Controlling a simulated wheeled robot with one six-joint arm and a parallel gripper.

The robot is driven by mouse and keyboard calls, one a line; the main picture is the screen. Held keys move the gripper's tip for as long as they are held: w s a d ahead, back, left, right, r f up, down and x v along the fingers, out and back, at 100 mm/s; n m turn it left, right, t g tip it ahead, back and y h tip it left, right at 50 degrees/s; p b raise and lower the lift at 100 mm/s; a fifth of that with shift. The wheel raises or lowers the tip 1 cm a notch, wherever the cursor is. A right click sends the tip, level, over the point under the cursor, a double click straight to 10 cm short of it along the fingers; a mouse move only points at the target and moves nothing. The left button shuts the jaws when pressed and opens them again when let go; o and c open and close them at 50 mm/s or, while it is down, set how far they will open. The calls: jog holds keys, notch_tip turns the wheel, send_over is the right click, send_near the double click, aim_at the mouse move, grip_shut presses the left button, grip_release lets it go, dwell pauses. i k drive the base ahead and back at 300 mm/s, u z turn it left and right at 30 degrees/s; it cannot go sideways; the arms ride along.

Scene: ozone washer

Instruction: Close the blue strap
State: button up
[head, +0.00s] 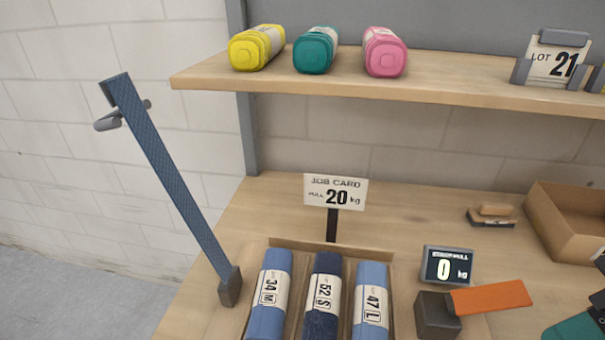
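The blue strap (165,170) stands up at the left in the head view. It leans to the left, and its lower end meets a dark grey block (230,288) beside a wooden tray (318,246). Near its upper end is a grey hook-like bar (121,116). The tray holds labelled rolls: a light blue roll (267,317), a dark blue roll (321,318) and another light blue roll (371,320). Right of the tray is a dark block (437,317) with an orange lever (490,298) pointing right. The strap is apart from this block.
A display (446,265) reads 0 kg. A job card (335,191) reads pull 20 kg. A shelf (400,89) above holds yellow, teal and pink rolls. A cardboard box (575,215) stands at right, and a small brush-like object (492,215) lies beside it.

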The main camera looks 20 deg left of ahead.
aim_at(119, 89)
jog(key=z, duration=1.65)
jog(key=k, duration=1.55)
jog(key=u, duration=2)
jog(key=i, duration=0.5)
jog(key=u, duration=0.05)
jog(key=k, duration=1.1)
jog(key=u, duration=0.7)
jog(key=i, duration=0.85)
jog(key=u, duration=0.4)
